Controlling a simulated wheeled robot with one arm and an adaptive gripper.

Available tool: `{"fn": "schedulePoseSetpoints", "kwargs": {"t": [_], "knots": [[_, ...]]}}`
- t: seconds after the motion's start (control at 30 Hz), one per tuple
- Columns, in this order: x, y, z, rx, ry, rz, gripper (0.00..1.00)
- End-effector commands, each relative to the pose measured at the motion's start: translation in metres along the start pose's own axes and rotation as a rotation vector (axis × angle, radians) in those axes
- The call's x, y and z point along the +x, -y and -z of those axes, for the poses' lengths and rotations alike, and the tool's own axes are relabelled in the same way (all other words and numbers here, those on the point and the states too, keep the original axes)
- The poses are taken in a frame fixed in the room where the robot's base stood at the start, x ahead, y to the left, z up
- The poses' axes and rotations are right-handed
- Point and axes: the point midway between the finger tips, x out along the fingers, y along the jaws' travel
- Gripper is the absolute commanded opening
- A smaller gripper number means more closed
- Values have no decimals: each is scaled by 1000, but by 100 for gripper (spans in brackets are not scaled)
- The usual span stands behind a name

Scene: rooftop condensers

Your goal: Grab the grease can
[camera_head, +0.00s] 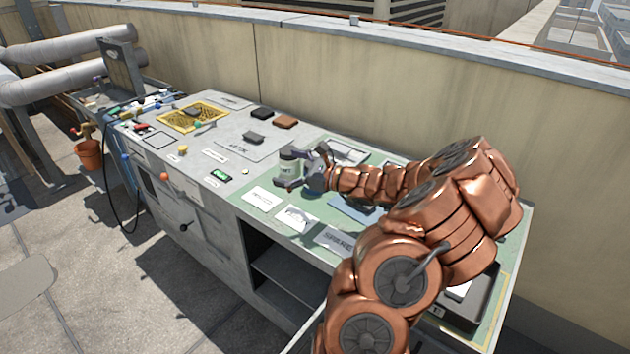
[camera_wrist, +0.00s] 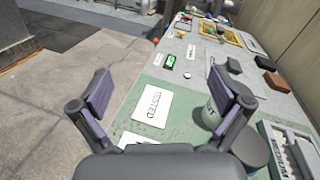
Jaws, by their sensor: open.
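My gripper (camera_wrist: 160,93) is open in the wrist view, with nothing held between the fingers. The can lies at the right finger, not in the middle of the gap. Whether finger and can touch, I cannot tell.
A white card marked TESTED (camera_wrist: 152,106) lies on the mat below the gap. More cards (camera_head: 262,198) lie along the front edge. A black block (camera_head: 262,113), a brown block (camera_head: 285,122) and a yellow tray (camera_head: 168,117) sit farther left. A wall (camera_head: 330,85) runs behind the bench.

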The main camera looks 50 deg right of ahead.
Motion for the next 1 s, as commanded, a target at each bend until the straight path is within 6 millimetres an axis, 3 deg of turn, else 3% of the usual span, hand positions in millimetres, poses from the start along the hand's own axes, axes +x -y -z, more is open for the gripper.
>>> {"fn": "schedulePoseSetpoints", "kwargs": {"t": [0.03, 0.2, 0.4, 0.57, 1.0], "knots": [[-15, 17, 18, 41, -4, 60, 100], [-58, 61, 60, 155, -7, 227, 100], [-89, 84, 86, 223, -7, 329, 100], [-88, 90, 90, 234, -7, 345, 100], [-54, 99, 91, 232, -8, 339, 100]]}}
